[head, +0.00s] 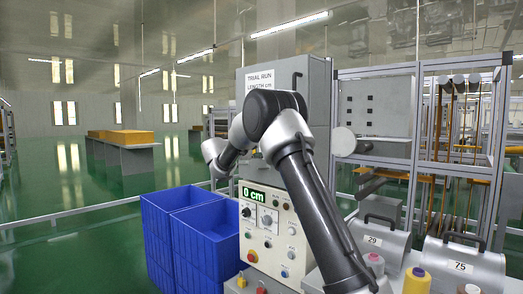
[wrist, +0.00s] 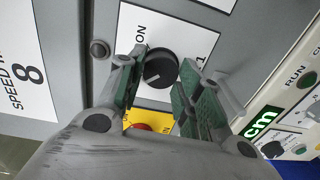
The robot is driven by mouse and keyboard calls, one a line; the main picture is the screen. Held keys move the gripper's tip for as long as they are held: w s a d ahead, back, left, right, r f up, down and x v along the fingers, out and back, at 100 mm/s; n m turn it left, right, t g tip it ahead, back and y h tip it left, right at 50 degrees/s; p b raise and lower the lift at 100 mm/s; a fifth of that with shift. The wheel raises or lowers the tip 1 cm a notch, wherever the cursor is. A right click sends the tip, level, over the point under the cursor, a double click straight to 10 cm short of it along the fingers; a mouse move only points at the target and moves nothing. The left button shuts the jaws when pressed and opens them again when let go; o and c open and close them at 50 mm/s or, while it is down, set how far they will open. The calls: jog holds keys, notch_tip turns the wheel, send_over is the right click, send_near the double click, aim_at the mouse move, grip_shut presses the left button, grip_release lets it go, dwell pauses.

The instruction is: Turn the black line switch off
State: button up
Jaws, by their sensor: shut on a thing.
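The black line switch (wrist: 160,68) is a round rotary knob on a white plate, in the upper middle of the wrist view. The plate carries the letters "ON" and a "1"; other lettering is hidden by the fingers. My gripper (wrist: 161,60) has one finger on each side of the knob and is shut on it. In the head view my gripper and the switch are hidden behind my arm, near the grey cabinet (head: 283,77).
A yellow plate with a red button (wrist: 141,126) lies just below the switch, partly behind my gripper. A small dark screw or button (wrist: 99,49) is at left. A control panel (head: 284,222) reading "0 cm" stands below the cabinet, with blue bins (head: 160,235) to its left.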

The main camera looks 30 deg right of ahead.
dwell(0.5)
jog(key=o, duration=1)
jog(key=shift+w, duration=0.1)
jog(key=shift+o, duration=0.2)
jog(key=shift+a, duration=0.1)
jog(key=v, duration=1.2)
